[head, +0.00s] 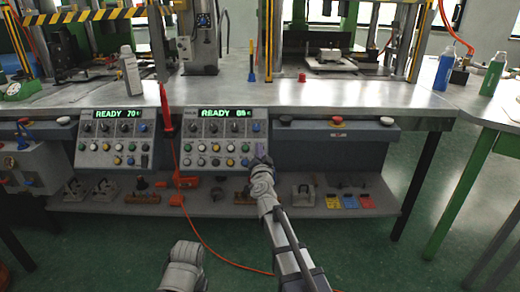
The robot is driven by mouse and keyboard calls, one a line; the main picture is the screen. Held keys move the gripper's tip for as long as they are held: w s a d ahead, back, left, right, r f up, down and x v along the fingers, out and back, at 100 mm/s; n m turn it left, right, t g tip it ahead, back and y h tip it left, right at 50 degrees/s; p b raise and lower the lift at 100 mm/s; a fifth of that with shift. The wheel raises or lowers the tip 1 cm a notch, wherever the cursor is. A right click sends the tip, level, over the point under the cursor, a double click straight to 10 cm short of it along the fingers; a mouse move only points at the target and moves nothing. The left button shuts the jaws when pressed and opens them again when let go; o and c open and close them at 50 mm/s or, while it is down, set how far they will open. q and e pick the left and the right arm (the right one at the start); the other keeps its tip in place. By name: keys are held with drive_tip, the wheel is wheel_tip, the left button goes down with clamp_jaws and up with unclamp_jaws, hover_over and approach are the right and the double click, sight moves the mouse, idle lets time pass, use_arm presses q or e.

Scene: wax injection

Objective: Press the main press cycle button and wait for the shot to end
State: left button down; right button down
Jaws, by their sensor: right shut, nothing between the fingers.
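The main press control panel (214,165) hangs under the front edge of the bench, with a green display (225,113) that reads READY and a number that looks like 68. Rows of knobs and small coloured buttons sit below the display. I cannot tell from any label which button is the cycle button. My right gripper (261,160) is shut and empty at the panel's lower right edge, covering a little of it. I cannot tell whether it touches the panel. My left gripper is not in view; only a grey link of mine shows at the bottom.
A second panel (115,139) at left reads READY 70. Black (285,120) and red (337,120) push buttons line the bench (330,93) front. A lower shelf (345,182) holds tools and coloured tags. A red probe (166,108) and orange cable hang between the panels.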

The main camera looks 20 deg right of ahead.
drive_tip(key=shift+w+f, duration=0.1)
drive_tip(key=shift+w+f+b, duration=0.15)
drive_tip(key=shift+w+b, duration=0.1)
drive_tip(key=shift+b, duration=0.05)
